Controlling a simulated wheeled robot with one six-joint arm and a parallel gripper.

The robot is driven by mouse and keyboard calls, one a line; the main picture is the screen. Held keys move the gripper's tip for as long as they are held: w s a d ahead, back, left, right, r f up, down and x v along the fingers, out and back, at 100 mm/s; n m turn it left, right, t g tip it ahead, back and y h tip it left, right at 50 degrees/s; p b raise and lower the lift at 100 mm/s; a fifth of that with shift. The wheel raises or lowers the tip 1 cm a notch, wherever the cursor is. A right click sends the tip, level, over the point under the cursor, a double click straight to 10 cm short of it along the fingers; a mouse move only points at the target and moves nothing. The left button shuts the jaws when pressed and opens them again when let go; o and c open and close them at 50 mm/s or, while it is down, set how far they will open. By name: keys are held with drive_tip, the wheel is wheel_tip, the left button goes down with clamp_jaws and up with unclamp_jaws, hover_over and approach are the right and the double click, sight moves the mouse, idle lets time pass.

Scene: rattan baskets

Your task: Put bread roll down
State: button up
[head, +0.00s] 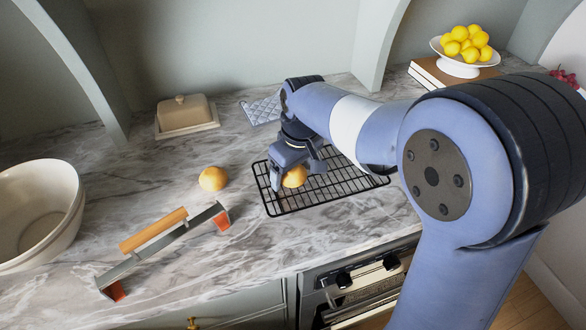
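A round golden bread roll (294,177) is between the fingers of my gripper (299,174), low over the black wire cooling rack (330,192). The fingers stand on both sides of the roll. Whether they press on it is hard to see, and whether the roll touches the wires is also unclear. A second bread roll (213,178) lies on the marble counter to the left of the rack. My arm hides the rack's back right part.
A metal tool with a wooden handle (153,230) lies at the front left, beside a large cream bowl (38,214). A covered butter dish (186,115) and a quilted cloth (262,108) are at the back. A bowl of lemons (465,62) stands at the back right.

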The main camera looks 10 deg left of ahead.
sight(299, 173)
drive_tip(key=shift+o, duration=0.2)
drive_tip(key=shift+r, duration=0.6)
wheel_tip(299, 173, up, 11)
drive_tip(key=s+d, duration=0.1)
drive_tip(key=shift+d+p, duration=0.2)
drive_tip(key=shift+p, duration=0.15)
